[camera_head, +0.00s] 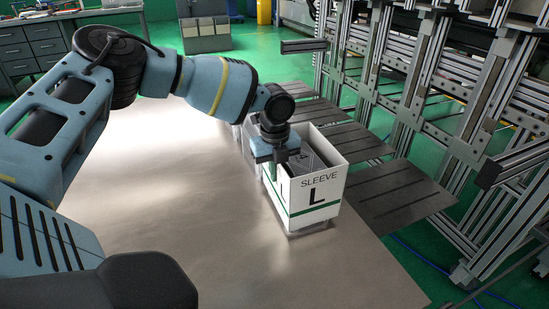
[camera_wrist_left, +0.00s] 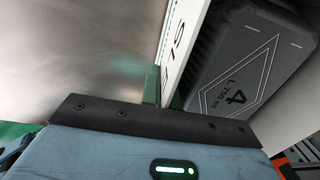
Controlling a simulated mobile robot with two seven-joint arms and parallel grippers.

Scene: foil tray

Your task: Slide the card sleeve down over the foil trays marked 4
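The white card sleeve (camera_head: 317,196), printed SLEEVE L with a green stripe, stands upright around the foil trays on the table. A narrow band of tray shows below its lower edge. Inside its open top is the dark grey lid of the trays marked 4 (camera_head: 312,161), lower than the rim. In the left wrist view the lid (camera_wrist_left: 245,85) reads 4, L 750 ml, beside the sleeve wall (camera_wrist_left: 186,45). My left gripper (camera_head: 275,163) is at the sleeve's left wall, its green finger (camera_wrist_left: 152,86) against the wall; it appears shut on it. My right gripper is out of view.
Another grey stack (camera_head: 246,143) stands just behind the sleeve, partly hidden by my gripper. The steel table (camera_head: 170,200) is clear to the left and front. Dark slatted shelves (camera_head: 395,195) and an aluminium frame (camera_head: 420,90) stand to the right.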

